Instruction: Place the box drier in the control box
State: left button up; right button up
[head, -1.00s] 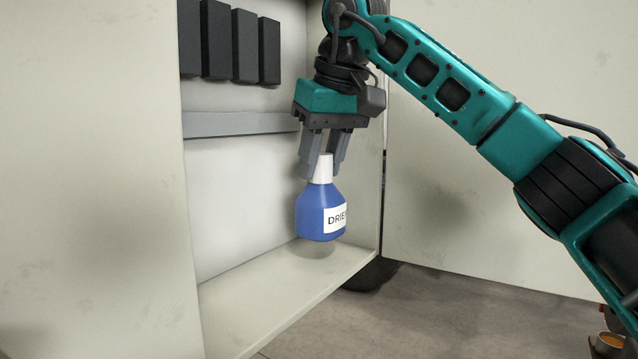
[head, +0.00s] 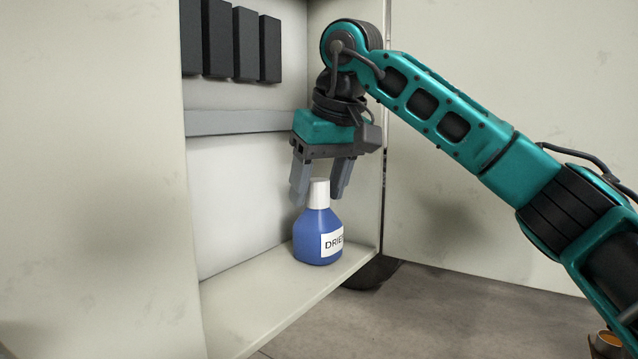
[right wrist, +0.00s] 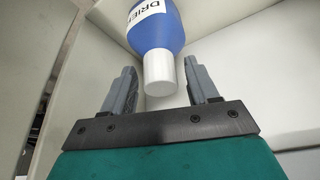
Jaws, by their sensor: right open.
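The box drier (head: 318,238) is a blue bottle with a white cap and a white label reading "DRIE". It stands upright on the floor of the open control box (head: 265,297), towards the right wall. It also shows in the right wrist view (right wrist: 160,35), its cap between the fingers. My right gripper (head: 320,197) is open just above the bottle, its fingers on either side of the cap with gaps between. In the right wrist view the gripper (right wrist: 162,75) is empty. My left gripper is not in view.
Several dark modules (head: 232,40) hang on the box's back panel above a grey rail (head: 240,122). The box floor left of the bottle is clear. A pale door or panel (head: 480,160) stands at the right. An orange-topped object (head: 608,340) is at the lower right edge.

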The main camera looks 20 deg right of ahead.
jog(key=v, duration=1.2)
dwell(0.4)
